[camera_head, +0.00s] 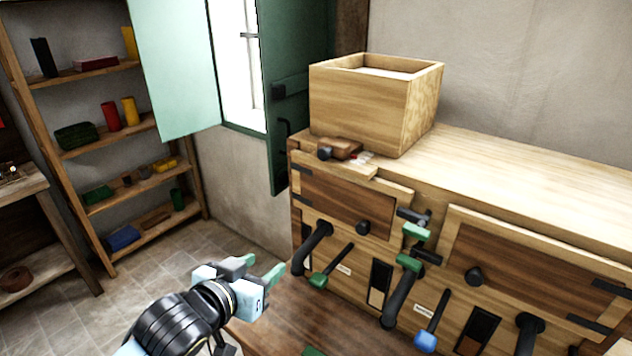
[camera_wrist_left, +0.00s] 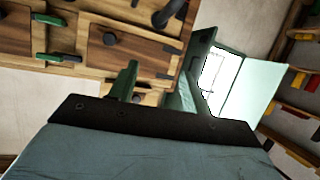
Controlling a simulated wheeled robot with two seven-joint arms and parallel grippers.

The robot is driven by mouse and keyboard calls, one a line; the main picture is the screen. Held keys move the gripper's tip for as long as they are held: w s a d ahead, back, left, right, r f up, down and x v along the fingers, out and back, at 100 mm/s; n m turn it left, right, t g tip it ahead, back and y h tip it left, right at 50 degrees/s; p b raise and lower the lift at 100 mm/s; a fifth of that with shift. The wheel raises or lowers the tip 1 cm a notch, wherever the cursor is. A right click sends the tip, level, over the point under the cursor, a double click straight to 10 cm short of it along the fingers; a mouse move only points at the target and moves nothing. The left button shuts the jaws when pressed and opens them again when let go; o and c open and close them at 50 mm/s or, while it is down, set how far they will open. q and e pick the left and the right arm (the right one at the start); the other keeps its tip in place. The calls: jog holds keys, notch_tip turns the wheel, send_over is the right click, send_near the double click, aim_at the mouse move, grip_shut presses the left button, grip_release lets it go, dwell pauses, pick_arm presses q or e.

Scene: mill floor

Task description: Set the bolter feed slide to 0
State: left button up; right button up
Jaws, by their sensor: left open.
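A brown wooden slide with a dark knob (camera_head: 340,149) lies on the left end of the bench top, at the foot of an open wooden box (camera_head: 372,103). Small red and white marks show beside it; I cannot read them or tell its setting. My left gripper (camera_head: 262,271) is open and empty, left of the cabinet front and well below the slide, touching nothing. Its green fingers (camera_wrist_left: 156,88) also show in the left wrist view, pointing toward the cabinet. My right gripper is not in view.
The wooden cabinet (camera_head: 560,261) has protruding black handles, a green-tipped lever (camera_head: 320,280) and a blue-tipped lever (camera_head: 426,341). An open green shutter (camera_head: 290,94) stands close to the bench's left end. Shelves (camera_head: 108,142) are at the left; the bench top's right side is clear.

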aim_at(321, 155)
pick_arm(q)
jog(key=w+d+r+m+t+h, duration=0.1)
jog(key=w+r+m+h, duration=0.1)
jog(key=w+r+h, duration=0.3)
jog(key=w+d+r+m+t, duration=0.1)
jog(key=w+d+r, duration=0.15)
jog(key=r, duration=0.45)
jog(key=x, duration=0.4)
jog(key=p+x, duration=0.1)
jog(key=x, duration=0.3)
jog(key=p+x, duration=0.1)
jog(key=x, duration=0.4)
jog(key=shift+w+a+r, duration=0.15)
jog(key=shift+w+a, duration=0.1)
jog(key=shift+a, duration=0.15)
grip_shut()
